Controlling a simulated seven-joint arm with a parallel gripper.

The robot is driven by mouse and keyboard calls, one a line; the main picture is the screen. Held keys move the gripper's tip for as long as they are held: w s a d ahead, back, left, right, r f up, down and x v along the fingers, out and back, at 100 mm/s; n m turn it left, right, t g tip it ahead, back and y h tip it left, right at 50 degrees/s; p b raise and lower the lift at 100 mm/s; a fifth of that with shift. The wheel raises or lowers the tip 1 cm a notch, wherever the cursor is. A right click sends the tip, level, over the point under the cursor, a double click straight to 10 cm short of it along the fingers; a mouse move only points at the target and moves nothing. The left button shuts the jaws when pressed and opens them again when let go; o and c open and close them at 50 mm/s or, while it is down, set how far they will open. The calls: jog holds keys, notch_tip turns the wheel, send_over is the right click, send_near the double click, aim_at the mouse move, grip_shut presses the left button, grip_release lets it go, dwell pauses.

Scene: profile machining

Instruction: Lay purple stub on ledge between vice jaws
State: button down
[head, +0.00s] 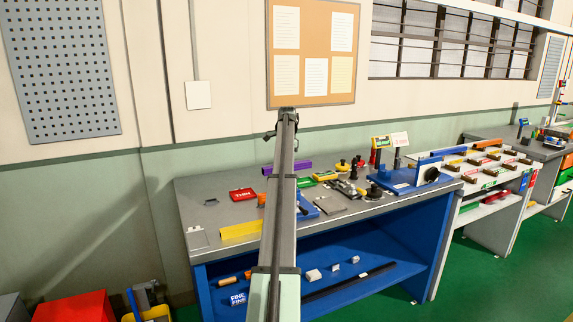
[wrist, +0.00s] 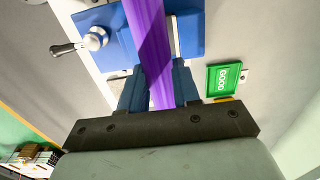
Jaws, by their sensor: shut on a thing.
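The purple stub (wrist: 150,45) is a long bar held between the two blue fingers of my gripper (wrist: 158,82) in the wrist view. It runs from the fingers to the top edge of the picture, across the blue vice (wrist: 188,38). Blue vice parts show on both sides of it, with a pale strip along its right side. I cannot tell whether the stub touches the ledge, which it hides. In the head view, a purple bar (head: 303,164) shows on both sides of my arm, which hides my gripper and part of the vice (head: 309,207).
A silver vice handle (wrist: 70,48) lies left of the stub and a green GOOD tray (wrist: 224,78) right. In the head view, a red THIN tray (head: 243,194) and a yellow piece (head: 240,230) lie on the grey bench (head: 213,182). A blue fixture (head: 408,182) stands at right.

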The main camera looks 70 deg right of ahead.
jog(key=shift+f, duration=0.2)
jog(key=shift+f, duration=3.25)
jog(key=c, duration=0.7)
grip_release()
jog(key=shift+c, duration=0.2)
notch_tip(320, 180, up, 14)
jog(key=shift+f, duration=0.1)
